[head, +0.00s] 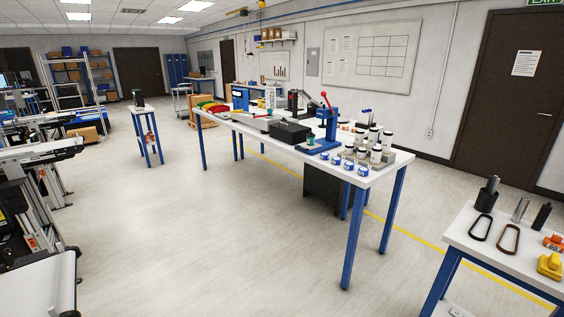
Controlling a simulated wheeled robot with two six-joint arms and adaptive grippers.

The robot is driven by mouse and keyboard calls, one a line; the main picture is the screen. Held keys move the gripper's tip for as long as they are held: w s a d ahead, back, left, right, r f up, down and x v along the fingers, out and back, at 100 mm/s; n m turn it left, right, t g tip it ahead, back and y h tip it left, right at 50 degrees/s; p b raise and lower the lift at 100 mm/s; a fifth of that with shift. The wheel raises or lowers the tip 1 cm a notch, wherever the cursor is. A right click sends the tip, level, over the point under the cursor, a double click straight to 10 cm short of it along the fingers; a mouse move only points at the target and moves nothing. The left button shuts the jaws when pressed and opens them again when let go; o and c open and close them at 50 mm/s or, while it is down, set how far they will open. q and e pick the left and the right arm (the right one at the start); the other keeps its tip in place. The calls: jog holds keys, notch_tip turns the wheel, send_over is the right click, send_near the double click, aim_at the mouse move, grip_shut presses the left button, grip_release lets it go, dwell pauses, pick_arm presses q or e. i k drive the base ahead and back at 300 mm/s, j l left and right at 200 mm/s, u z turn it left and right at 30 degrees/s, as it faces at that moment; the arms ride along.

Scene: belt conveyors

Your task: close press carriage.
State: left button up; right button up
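A blue bench press (328,130) with a red-knobbed lever stands on the long white table (240,129), near the table's right end. A small green part sits low at the press's front left, on or beside its base. The press is small in the view, so I cannot tell the carriage apart or whether it is open or closed. A second, black press-like device (297,102) with a red part stands behind it. Neither of my grippers is in view.
A black box (290,132) sits left of the press. Several white bottles (376,154) and blue-labelled jars (336,160) stand to its right. A smaller white table (520,255) is at the lower right, conveyors (40,160) at the left. The floor (200,230) before the long table is clear.

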aim_at(304, 146)
jog(key=i+j+u, duration=0.25)
jog(key=i, duration=0.2)
jog(key=i+u, duration=0.25)
jog(key=i, duration=0.2)
jog(key=i+u, duration=0.25)
jog(key=i, duration=0.25)
jog(key=i+l+u, duration=0.25)
jog(key=i, duration=0.2)
jog(key=i+l+u, duration=0.1)
jog(key=i+u, duration=0.15)
jog(key=i, duration=0.2)
jog(key=i+l+u, duration=0.25)
jog(key=i, duration=0.2)
jog(key=i+j+u, duration=0.2)
jog(key=i+u, duration=0.7)
jog(key=i+l+u, duration=0.2)
jog(key=i+u, duration=0.2)
jog(key=i, duration=0.15)
jog(key=z, duration=4.05)
